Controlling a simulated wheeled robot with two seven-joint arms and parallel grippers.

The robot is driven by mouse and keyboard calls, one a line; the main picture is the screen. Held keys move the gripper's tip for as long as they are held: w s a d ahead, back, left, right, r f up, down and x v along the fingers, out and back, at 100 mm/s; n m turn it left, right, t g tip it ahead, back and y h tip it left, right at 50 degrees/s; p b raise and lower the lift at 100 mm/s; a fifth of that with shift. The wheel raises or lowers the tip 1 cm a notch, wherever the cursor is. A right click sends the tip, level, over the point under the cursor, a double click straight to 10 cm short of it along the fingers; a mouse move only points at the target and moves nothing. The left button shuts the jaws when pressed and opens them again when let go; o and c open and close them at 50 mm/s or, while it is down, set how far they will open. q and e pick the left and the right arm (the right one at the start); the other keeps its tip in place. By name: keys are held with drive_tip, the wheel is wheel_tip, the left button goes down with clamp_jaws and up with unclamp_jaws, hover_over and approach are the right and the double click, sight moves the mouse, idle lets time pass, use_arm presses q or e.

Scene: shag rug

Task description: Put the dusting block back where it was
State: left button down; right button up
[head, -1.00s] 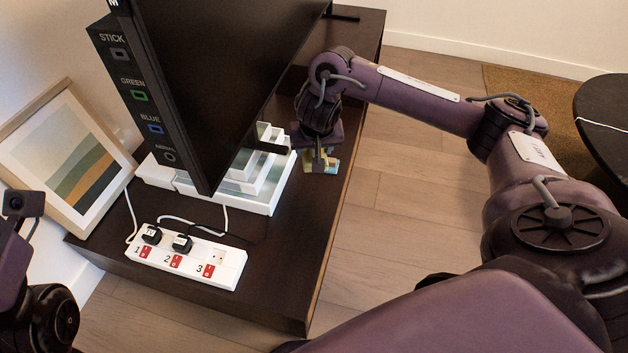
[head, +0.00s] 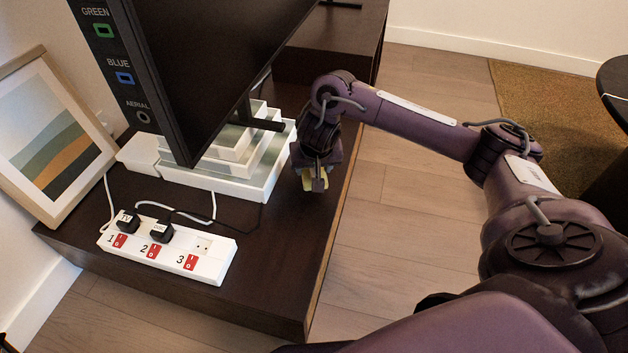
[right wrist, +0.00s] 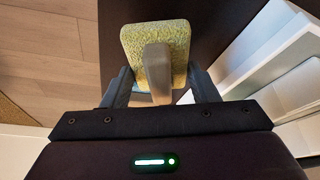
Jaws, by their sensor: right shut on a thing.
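The dusting block is a yellow-green, rough-faced block (right wrist: 155,42) that fills the upper middle of the right wrist view. In the head view only a small yellowish part of it (head: 311,181) shows. My right gripper (head: 316,186) is shut on the block and points down over the right edge of the dark cabinet top (head: 270,264), to the right of the white trays. I cannot tell whether the block touches the cabinet top. My left gripper is not in view.
White stacked trays (head: 262,184) sit under the large screen (head: 215,70). A white power strip (head: 210,263) with two black plugs and cables lies at the front. A framed picture (head: 52,140) leans at left. The cabinet's front right top is clear.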

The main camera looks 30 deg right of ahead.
wheel_tip(320, 180, down, 4)
drive_tip(key=b, duration=0.3)
drive_tip(key=shift+r, duration=0.4)
drive_tip(key=o, duration=1)
drive_tip(key=shift+c, duration=0.2)
